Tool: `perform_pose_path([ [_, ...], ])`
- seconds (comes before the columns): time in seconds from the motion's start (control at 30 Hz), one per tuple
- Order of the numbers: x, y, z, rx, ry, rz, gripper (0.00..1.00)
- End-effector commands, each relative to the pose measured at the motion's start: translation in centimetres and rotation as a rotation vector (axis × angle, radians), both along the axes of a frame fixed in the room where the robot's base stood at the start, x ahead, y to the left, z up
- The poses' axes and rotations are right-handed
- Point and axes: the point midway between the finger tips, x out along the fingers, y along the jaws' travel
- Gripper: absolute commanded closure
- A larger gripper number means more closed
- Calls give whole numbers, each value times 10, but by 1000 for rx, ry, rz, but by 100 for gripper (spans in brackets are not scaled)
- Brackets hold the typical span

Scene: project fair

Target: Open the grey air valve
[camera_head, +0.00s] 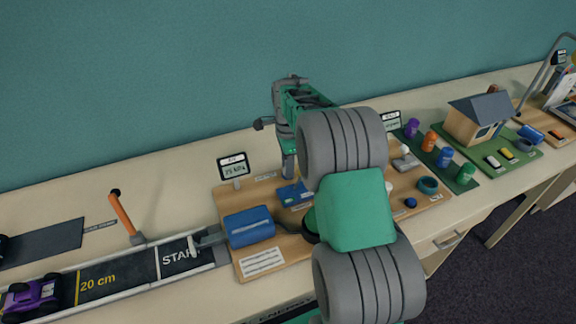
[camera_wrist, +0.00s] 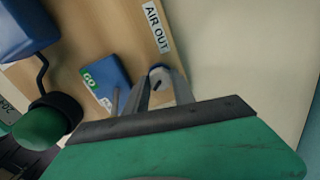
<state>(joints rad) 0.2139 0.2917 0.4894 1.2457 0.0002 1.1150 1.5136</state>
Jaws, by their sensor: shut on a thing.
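In the wrist view, a small round pale grey piece, which I take for the grey air valve (camera_wrist: 160,74), lies at my fingertips beside the "AIR OUT" label (camera_wrist: 157,26). My gripper (camera_wrist: 161,82) points down at the board with its two fingers closed on this piece. Much of the valve is hidden by the fingers, so I cannot tell how its handle is turned. In the head view, my gripper (camera_head: 288,174) reaches down to the wooden board (camera_head: 228,196), just behind the blue "GO" box (camera_head: 293,193); the valve is hidden there.
A blue tank (camera_head: 249,226) sits front left of the gripper, and a small gauge display (camera_head: 233,167) stands behind it. The blue "GO" box is close beside my fingers in the wrist view (camera_wrist: 106,79). A track (camera_head: 117,278) with a purple car (camera_head: 30,297) runs left.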

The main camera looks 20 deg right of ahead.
Motion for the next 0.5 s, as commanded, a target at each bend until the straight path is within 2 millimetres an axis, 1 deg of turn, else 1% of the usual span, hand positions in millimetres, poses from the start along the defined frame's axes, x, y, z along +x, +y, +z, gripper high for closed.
perform_pose_path([
  [0.5, 0, 0, 0, 0, -1, 487, 100],
])
